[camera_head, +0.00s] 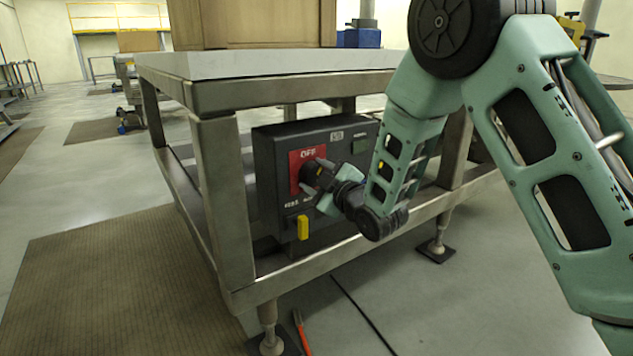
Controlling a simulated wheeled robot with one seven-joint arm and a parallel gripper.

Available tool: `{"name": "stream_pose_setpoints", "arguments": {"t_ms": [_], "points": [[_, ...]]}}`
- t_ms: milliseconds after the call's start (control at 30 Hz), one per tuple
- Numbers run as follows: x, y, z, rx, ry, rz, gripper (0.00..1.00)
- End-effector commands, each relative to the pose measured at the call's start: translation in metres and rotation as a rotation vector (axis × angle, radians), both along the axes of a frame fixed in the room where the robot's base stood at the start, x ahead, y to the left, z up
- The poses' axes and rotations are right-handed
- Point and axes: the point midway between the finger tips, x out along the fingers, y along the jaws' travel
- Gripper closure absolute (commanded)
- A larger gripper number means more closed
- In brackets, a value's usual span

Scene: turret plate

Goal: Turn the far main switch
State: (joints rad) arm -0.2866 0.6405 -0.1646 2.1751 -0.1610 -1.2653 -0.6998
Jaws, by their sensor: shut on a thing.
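A dark switch box (266,150) is mounted under the steel-framed table. Its front carries a red plate (308,154) marked OFF, with the dark rotary knob of the main switch (308,174) on it. The gripper and wrist hide part of the knob and of the red plate, so I cannot tell the knob's exact angle. My arm comes in from the right.
A yellow handle (303,227) sits on the box below the red plate. The table's frame (222,200) has a leg left of the box and a low rail in front. An orange-handled tool (301,331) lies on the floor. A brown mat (110,285) covers the floor at left.

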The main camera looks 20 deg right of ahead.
Motion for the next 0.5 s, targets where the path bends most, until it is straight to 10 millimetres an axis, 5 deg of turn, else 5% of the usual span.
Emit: {"name": "stream_pose_setpoints", "arguments": {"t_ms": [500], "points": [[-0.0005, 0.0010, -0.0023, -0.407, -0.131, 0.001, 0.71]]}}
